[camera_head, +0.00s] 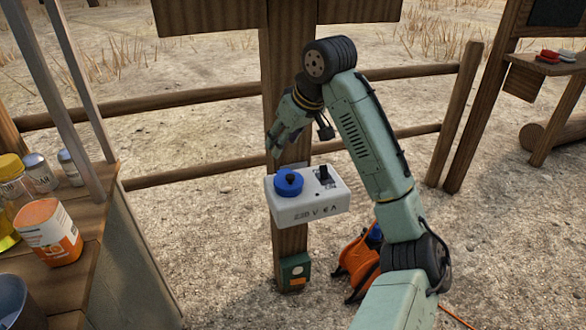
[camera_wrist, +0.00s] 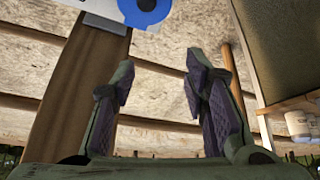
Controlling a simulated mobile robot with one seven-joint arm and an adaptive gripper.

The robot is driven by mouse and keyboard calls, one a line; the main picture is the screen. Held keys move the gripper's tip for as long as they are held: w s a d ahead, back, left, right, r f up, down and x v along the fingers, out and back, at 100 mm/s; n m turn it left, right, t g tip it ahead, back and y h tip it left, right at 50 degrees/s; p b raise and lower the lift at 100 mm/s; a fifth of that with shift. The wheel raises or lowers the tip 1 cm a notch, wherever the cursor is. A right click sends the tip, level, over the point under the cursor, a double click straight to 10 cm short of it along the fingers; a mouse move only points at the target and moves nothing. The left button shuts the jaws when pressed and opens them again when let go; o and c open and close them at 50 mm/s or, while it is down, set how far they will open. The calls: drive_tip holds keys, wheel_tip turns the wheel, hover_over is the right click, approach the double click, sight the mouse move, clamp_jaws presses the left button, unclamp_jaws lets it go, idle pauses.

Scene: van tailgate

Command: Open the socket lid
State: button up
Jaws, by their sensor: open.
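The socket box (camera_head: 310,200) is white, marked "220 V 6 A", and fixed to a wooden post (camera_head: 291,240). A round blue lid (camera_head: 288,182) with a dark knob lies on the left of its top, shut as far as I can tell. A black switch (camera_head: 324,175) stands to its right. My gripper (camera_head: 272,146) hangs above and slightly behind the box's left side, apart from the lid. In the wrist view my gripper (camera_wrist: 160,85) is open and empty, and the blue lid (camera_wrist: 142,10) is at the top edge, beyond the left finger, partly cut off.
A wooden counter at left holds an orange-and-white container (camera_head: 48,232), small jars and a yellow-lidded bottle (camera_head: 12,175). A fence rail (camera_head: 200,168) runs behind the post. An orange cable reel (camera_head: 358,265) stands on the ground. A small green box (camera_head: 294,272) is low on the post.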

drive_tip(key=g+h, duration=0.1)
approach(291, 176)
drive_tip(key=p+x, duration=0.1)
drive_tip(key=x, duration=0.7)
drive_tip(key=shift+c, duration=0.3)
clamp_jaws()
drive_tip(key=shift+r, duration=0.1)
idle(0.4)
